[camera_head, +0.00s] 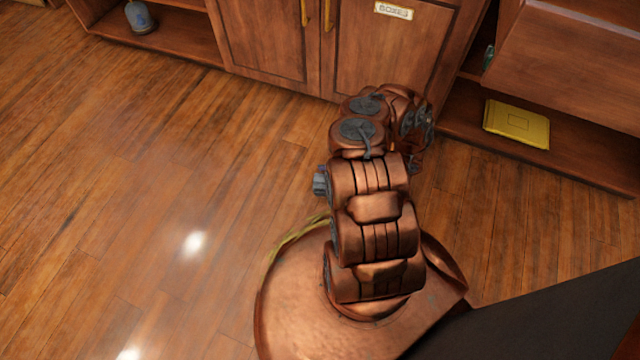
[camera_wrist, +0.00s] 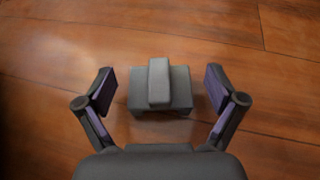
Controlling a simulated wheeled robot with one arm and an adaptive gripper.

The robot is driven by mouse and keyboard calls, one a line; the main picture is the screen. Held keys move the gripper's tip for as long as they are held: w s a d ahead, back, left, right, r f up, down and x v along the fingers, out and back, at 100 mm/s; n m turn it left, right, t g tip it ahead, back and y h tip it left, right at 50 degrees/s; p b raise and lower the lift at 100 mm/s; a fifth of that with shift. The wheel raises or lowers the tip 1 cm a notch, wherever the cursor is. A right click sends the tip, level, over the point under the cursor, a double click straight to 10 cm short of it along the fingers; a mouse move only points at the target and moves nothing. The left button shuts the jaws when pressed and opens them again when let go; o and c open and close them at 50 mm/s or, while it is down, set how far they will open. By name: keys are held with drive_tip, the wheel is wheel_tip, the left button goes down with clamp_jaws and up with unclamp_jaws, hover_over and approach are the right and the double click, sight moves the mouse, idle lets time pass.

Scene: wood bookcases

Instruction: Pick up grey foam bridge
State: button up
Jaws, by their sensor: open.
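In the wrist view, the grey foam bridge (camera_wrist: 180,90) lies on the wood floor. It is a grey block with a raised bar across its top and a gap under its near side. My gripper (camera_wrist: 160,88) is open, with one finger on each side of the bridge. There is a visible gap between each finger and the bridge, and I see no contact. In the head view, the bridge is not visible, and my arm hides the floor beneath it.
Wood cabinets (camera_head: 270,40) with closed doors stand just beyond my arm. A yellow book (camera_head: 517,124) lies on the low shelf at the right. A blue-grey object (camera_head: 140,18) sits on the low shelf at the upper left. The floor (camera_head: 120,180) at the left is clear.

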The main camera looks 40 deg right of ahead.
drive_tip(key=b+x, duration=0.1)
drive_tip(key=x, duration=0.2)
drive_tip(key=c, duration=0.9)
